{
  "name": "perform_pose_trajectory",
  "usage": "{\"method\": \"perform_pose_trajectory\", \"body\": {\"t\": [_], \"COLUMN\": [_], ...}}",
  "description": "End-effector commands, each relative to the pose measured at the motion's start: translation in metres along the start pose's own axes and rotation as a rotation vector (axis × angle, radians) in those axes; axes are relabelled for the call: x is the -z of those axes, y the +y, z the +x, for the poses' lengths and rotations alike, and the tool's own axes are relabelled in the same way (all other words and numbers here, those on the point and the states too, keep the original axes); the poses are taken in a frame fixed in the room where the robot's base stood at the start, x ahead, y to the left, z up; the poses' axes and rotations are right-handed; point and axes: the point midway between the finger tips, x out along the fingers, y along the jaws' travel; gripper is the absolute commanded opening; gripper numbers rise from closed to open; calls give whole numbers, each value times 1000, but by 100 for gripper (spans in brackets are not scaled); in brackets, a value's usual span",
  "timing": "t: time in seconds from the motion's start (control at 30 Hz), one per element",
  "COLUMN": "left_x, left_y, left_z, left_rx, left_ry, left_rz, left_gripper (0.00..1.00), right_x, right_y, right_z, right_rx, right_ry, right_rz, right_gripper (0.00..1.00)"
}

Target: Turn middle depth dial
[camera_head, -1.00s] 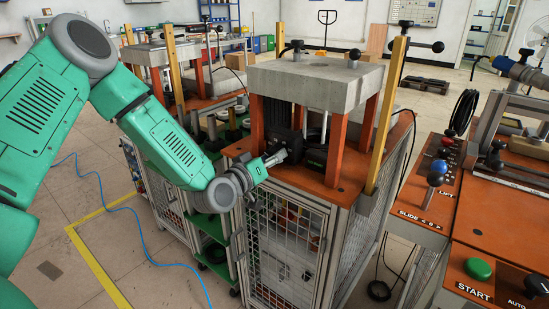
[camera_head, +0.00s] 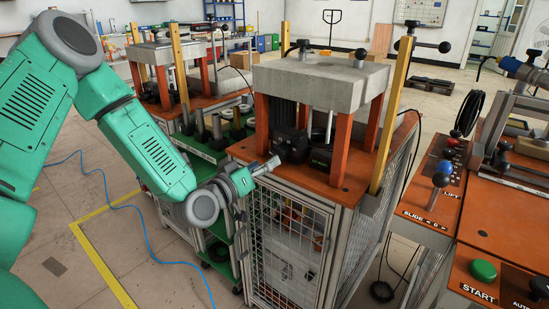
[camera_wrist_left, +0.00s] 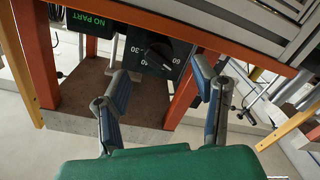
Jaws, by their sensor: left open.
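A black dial (camera_wrist_left: 160,52) with white numbers around it sits on a dark box in the left wrist view, which looks upside down. The box (camera_head: 291,146) shows in the head view under the grey slab of the press, and the dial face is hidden there. My left gripper (camera_head: 271,164) is just in front of the box, at the front edge of the orange table. In the left wrist view its two fingers (camera_wrist_left: 162,85) are spread apart with nothing between them. The dial lies beyond the gap, and I see no contact. My right gripper is out of view.
A display (camera_wrist_left: 88,20) reading "NO PART" is beside the dial box. Orange posts (camera_head: 262,124) and a yellow post (camera_head: 388,130) flank the press. A control panel with levers and a green START button (camera_head: 483,269) stands at the right. Floor at left is mostly open.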

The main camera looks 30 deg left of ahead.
Motion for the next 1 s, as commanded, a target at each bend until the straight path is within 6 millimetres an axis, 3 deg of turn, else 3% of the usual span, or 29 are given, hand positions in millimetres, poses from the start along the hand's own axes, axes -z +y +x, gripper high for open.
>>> {"method": "perform_pose_trajectory", "body": {"t": [0.1,0.33,1.0], "left_x": [0,1,-1], "left_y": [-1,-2,-1], "left_z": [-25,-54,-59], "left_rx": [1,1,0], "left_ry": [0,3,-3], "left_rz": [-2,-1,2], "left_gripper": [53,53,53], "right_x": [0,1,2], "right_y": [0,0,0], "right_z": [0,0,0], "right_rx": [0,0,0], "right_ry": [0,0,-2], "right_rz": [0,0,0], "right_gripper": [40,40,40]}}
